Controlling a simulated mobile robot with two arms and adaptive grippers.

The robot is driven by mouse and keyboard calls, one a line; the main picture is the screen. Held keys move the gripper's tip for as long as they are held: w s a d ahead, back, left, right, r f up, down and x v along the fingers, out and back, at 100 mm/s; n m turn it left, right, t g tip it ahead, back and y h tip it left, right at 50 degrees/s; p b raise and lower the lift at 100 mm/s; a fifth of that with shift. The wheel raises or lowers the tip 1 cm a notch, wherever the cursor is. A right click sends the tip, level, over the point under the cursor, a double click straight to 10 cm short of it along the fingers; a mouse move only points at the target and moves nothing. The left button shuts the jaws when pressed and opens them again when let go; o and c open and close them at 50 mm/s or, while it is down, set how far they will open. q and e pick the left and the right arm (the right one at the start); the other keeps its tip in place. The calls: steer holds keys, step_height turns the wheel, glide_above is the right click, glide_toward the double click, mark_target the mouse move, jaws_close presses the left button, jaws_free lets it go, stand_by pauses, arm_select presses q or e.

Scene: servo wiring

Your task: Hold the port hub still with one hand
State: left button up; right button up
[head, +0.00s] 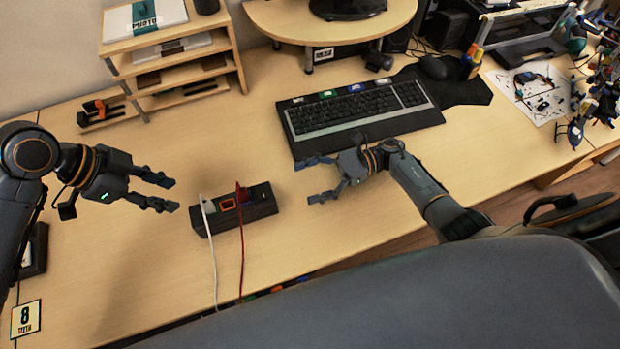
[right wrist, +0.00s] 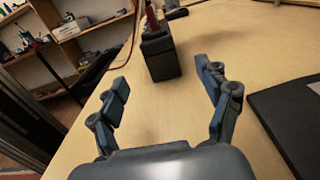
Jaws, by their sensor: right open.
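The port hub (head: 262,209) is a black oblong block on the wooden table, with an orange-framed port on top and a white cable (head: 211,240) and a red cable (head: 241,240) running from it toward the table's front edge. My left gripper (head: 175,194) is open and empty, to the left of the hub and apart from it. My right gripper (head: 304,180) is open and empty, to the right of the hub and apart from it. In the right wrist view the hub's near end (right wrist: 161,66) lies ahead, between and beyond the open fingers.
A keyboard (head: 340,118) lies behind my right gripper. A wooden shelf rack (head: 185,70) stands at the back left and a round-edged monitor stand (head: 285,25) at the back. The table around the hub is clear.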

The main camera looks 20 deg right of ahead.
mark_target(253, 201)
steer(key=a, duration=1.3)
steer(key=shift+a, duration=0.4)
steer(key=shift+c, duration=0.2)
